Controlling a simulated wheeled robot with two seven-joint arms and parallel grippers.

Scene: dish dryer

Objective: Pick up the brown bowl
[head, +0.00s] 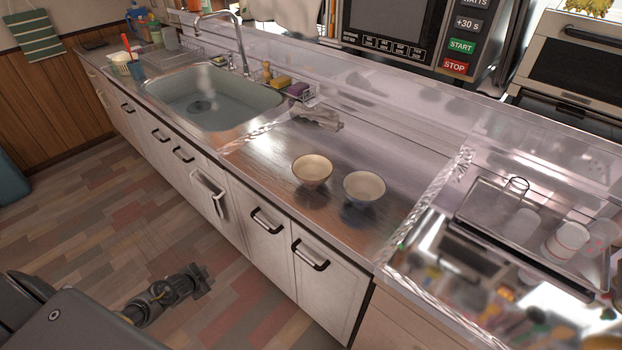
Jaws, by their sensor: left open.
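The brown bowl (312,172) stands upright on the steel counter, right of the sink. My left gripper (205,281) is at the lower left, above the floor and in front of the cabinets. It is open, empty and well apart from both bowls. My right gripper does not show.
The counter (265,167) left of the bowls is clear. A crumpled cloth (316,118) lies behind them. The sink (215,98) and its tap are to the left. A dish dryer with a clear cover and cups (567,241) stands at the right. Cabinet handles (267,221) stick out below.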

